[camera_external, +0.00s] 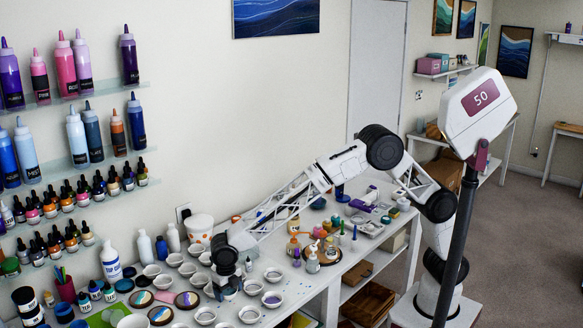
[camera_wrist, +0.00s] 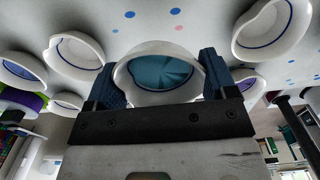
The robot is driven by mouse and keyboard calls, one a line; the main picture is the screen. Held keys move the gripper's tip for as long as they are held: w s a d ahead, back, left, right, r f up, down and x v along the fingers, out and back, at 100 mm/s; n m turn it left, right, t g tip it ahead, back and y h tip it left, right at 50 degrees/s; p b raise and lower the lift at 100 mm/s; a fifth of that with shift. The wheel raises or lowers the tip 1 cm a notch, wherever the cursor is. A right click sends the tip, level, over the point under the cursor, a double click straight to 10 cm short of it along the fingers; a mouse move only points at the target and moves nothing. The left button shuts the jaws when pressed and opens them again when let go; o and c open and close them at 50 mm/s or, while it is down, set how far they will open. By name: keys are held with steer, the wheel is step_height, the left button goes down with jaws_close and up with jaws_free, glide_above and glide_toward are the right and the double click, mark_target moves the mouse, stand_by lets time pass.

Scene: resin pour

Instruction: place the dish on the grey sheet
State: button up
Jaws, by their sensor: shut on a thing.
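My gripper (camera_wrist: 162,85) is shut on a white dish with a teal-blue inside (camera_wrist: 160,72), one blue finger on each side of it. In the external view my gripper (camera_external: 228,284) points down over the left part of the white table among many small white dishes. The held dish is mostly hidden there, and I cannot tell how far it is above the table. In the wrist view a pale surface with blue and pink spots lies beyond the dish. I cannot tell whether this is the grey sheet; no grey sheet stands out clearly in the external view.
Other white dishes stand close by, such as one left (camera_wrist: 76,50) and one right (camera_wrist: 262,28). Round painted coasters (camera_external: 162,315) and a green sheet (camera_external: 104,317) lie at the front left. A white tub (camera_external: 200,228) and bottles (camera_external: 145,246) stand at the back.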

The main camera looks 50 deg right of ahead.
mark_target(230, 307)
steer(key=shift+f, duration=2.5)
steer(key=o, duration=0.9)
steer(key=shift+f, duration=0.1)
step_height(230, 307, up, 12)
steer(key=shift+r, duration=0.1)
